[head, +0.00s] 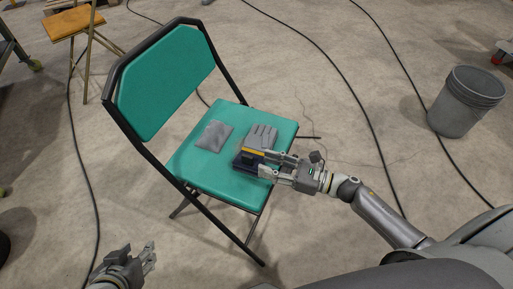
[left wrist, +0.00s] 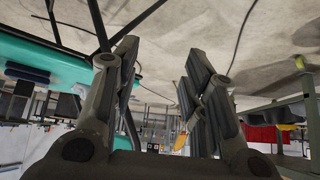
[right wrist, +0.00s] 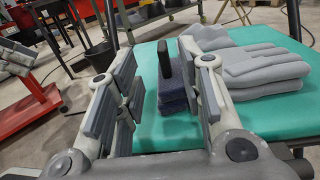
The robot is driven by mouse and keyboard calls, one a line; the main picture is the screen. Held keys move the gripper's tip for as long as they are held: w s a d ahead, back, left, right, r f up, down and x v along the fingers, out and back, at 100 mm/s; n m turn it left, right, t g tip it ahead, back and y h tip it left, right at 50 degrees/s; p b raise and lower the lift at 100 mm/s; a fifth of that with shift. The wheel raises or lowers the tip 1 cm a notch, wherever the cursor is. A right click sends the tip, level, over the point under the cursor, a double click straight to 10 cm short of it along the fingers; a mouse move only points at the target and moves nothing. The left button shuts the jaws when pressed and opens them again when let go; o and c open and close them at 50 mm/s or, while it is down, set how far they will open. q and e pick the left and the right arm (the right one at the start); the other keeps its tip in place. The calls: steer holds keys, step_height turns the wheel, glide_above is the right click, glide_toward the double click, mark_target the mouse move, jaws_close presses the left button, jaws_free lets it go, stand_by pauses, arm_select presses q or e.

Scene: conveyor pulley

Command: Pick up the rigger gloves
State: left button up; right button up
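The grey rigger gloves (head: 262,136) lie on the teal seat of a folding chair (head: 205,178). My right gripper (head: 262,162) is over the near right side of the seat, beside the gloves. Its fingers (right wrist: 160,92) are apart with nothing held. A dark blue block with a black upright part (right wrist: 172,85) shows between them, farther off. My left gripper (head: 146,256) is open and empty, low in front of the chair; it also shows open in the left wrist view (left wrist: 160,95).
A flat grey packet or cloth (head: 214,135) lies on the seat left of the gloves. A grey bucket (head: 466,102) stands at right. A wooden-seated stool (head: 73,22) is at the back left. Black cables (head: 362,120) cross the concrete floor.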

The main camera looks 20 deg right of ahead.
mark_target(253, 158)
steer(key=shift+x, duration=3.55)
steer(key=shift+w+r, duration=0.1)
jaws_close()
